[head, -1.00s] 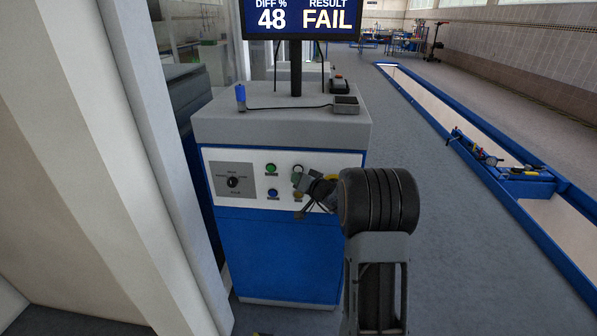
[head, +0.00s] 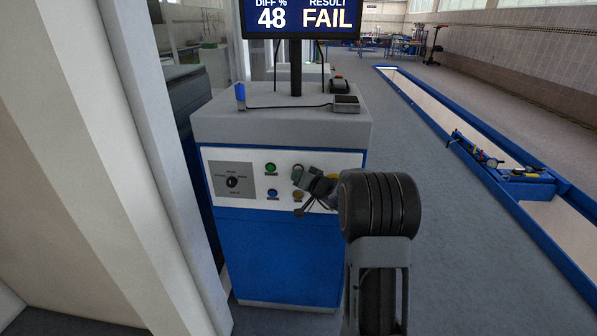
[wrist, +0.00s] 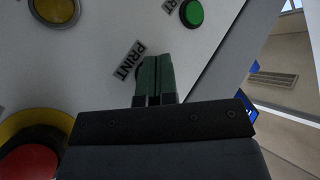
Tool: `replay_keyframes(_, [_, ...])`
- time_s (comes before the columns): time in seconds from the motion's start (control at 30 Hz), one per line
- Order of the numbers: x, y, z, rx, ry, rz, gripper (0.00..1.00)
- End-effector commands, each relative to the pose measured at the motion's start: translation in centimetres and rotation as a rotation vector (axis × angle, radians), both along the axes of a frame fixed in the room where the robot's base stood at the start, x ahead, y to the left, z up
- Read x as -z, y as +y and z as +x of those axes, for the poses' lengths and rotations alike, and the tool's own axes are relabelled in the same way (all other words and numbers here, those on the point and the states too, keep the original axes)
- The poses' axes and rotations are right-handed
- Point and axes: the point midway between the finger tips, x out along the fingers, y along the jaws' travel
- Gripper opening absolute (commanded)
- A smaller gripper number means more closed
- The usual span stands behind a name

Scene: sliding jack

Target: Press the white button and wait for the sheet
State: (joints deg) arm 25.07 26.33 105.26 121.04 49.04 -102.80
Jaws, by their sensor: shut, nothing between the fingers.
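The control panel (head: 212,195) is the pale front of a blue-and-grey cabinet. My gripper (head: 297,176) is in front of its right half. In the wrist view my gripper (wrist: 155,62) is shut and empty, its green fingertips at the panel beside the PRINT label (wrist: 130,60). I cannot make out the white button; the fingers cover the spot beside that label. A thin dark edge shows just left of the fingertips. Whether they touch the panel or a button, I cannot tell. No printed sheet is visible.
Near the fingers are a green button (wrist: 192,13), a yellow button (wrist: 55,10) and a red button (wrist: 28,165) on a yellow base. A blue button (head: 272,194) and a rotary switch (head: 232,182) sit further left. The screen (head: 302,18) reads DIFF 48, FAIL.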

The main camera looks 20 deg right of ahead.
Motion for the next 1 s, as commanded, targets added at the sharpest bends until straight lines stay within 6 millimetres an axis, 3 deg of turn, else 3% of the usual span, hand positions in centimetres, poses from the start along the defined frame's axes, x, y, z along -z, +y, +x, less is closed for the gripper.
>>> replay_keyframes(1.0, [0.02,-0.43,0.74,0.0,0.0,0.0,0.0])
